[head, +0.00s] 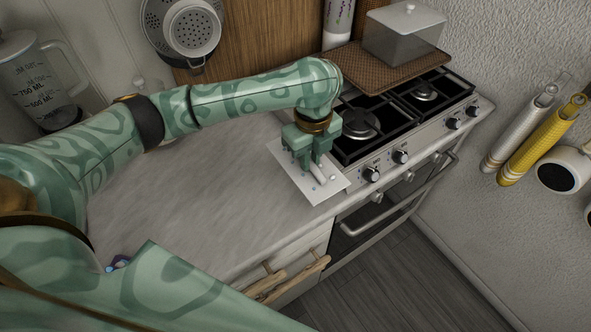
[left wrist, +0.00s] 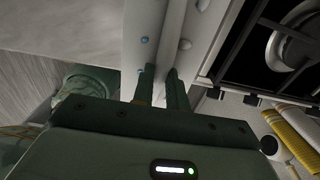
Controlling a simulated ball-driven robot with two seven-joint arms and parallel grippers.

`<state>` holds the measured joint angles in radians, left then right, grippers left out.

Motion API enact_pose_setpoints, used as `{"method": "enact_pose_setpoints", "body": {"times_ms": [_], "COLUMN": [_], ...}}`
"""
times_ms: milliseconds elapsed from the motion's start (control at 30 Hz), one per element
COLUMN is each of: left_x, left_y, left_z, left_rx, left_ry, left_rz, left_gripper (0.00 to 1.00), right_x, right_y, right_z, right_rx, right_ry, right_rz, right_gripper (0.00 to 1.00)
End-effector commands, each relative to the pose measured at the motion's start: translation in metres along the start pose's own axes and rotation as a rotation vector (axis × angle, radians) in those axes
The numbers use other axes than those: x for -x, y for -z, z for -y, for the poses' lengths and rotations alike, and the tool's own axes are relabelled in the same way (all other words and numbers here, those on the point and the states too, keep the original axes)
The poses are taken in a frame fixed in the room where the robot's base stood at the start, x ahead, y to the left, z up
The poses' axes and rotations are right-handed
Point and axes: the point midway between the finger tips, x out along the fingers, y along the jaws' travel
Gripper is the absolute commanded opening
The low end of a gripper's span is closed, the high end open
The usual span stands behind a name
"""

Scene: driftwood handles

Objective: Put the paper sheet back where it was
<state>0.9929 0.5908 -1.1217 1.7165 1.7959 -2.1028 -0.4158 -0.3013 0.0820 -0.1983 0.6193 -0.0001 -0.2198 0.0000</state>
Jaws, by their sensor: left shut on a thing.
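The white paper sheet (head: 290,168) is at the counter's front edge, left of the stove; I cannot tell whether it rests on the counter or hangs just above it. My left gripper (head: 310,160) points down over its middle, shut on a narrow white raised part that seems to belong to the sheet. My fingertips are partly hidden. My right gripper is not in view.
The stove (head: 400,115) with black grates and front knobs is close right of the gripper. A woven mat (head: 385,72) and a clear-lidded box (head: 405,35) are behind it. The grey counter (head: 190,190) is clear to the left. Driftwood handles (head: 300,278) stick out below.

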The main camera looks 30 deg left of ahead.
Motion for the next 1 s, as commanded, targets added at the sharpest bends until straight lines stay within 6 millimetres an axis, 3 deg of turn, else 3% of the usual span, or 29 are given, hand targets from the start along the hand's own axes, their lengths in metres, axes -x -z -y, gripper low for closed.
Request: {"method": "enact_pose_setpoints", "body": {"times_ms": [33, 100, 233, 467, 667, 1000], "left_x": [-0.015, -0.033, -0.05, -0.062, -0.096, -0.095], "left_y": [-0.015, -0.025, -0.042, -0.055, -0.058, -0.058], "left_z": [-0.001, -0.001, -0.001, 0.0, -0.001, -0.001], "left_rx": [0.007, 0.004, 0.003, 0.002, -0.002, -0.001], "left_ry": [-0.004, -0.006, -0.003, -0.001, -0.004, 0.0], "left_rz": [-0.001, -0.004, -0.003, -0.002, -0.004, -0.001], "left_gripper": [0.0, 0.0, 0.0, 0.0, 0.0, 0.0], "right_x": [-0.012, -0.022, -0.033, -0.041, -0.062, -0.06], "right_y": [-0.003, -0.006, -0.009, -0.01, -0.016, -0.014], "right_z": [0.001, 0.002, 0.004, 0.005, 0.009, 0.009], "right_rx": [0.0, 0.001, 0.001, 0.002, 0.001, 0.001], "right_ry": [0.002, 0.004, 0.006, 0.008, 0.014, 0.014], "right_rz": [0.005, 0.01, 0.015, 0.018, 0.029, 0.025], "right_gripper": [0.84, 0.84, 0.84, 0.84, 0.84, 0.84]}}
